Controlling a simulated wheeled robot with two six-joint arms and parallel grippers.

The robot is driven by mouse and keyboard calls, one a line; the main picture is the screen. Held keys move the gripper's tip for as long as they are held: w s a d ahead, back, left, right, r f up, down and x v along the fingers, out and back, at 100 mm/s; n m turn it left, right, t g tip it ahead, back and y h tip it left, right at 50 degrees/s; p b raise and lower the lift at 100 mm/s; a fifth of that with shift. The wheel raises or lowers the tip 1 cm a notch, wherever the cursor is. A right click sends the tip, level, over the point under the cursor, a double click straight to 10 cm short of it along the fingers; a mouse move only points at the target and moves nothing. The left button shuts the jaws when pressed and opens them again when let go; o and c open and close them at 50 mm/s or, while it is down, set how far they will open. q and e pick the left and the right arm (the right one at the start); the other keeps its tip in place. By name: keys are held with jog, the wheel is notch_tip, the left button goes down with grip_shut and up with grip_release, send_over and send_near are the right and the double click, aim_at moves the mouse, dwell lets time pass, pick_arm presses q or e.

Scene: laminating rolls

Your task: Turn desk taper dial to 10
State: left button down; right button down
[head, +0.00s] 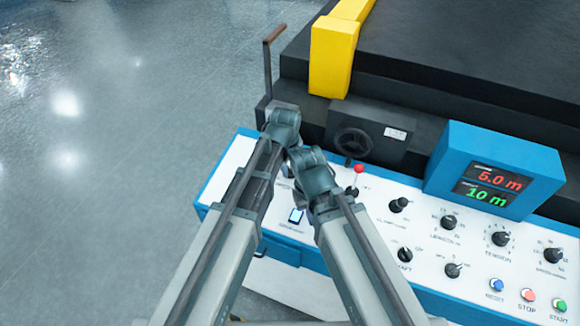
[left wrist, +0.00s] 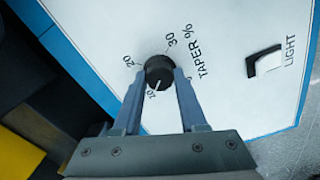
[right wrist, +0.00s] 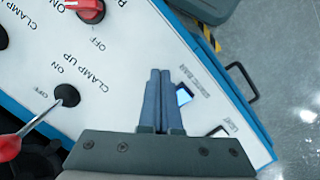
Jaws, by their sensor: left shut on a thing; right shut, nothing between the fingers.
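The taper dial (left wrist: 159,71) is a round black knob on the white panel, labelled TAPER % with 10, 20 and 30 around it in the left wrist view. Its white pointer line is at the printed 10. My left gripper (left wrist: 160,78) is shut on the knob, one finger on each side. In the head view my arms hide the dial. My right gripper (right wrist: 160,73) is shut and empty above the panel, near a lit blue switch (right wrist: 183,95).
In the head view a red-knobbed lever (head: 358,170) stands close to my right wrist. A blue display box (head: 493,172) reads 5.0 m and 10 m. Several other knobs and buttons lie to the right. A light switch (left wrist: 264,61) is beside the dial.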

pick_arm(q)
jog(key=shift+n, duration=0.4)
jog(key=shift+c, duration=2.2)
grip_release()
jog(key=shift+r, duration=0.15)
pick_arm(e)
jog(key=shift+r, duration=0.15)
pick_arm(q)
notch_tip(320, 180, up, 13)
jog(key=s+p, duration=0.2)
jog(key=p, duration=1.1)
jog(key=shift+s+a+r+p, duration=0.2)
jog(key=shift+s+a+p, duration=0.05)
jog(key=shift+a+p, duration=0.1)
pick_arm(e)
notch_tip(320, 180, up, 13)
jog(key=shift+r, duration=0.15)
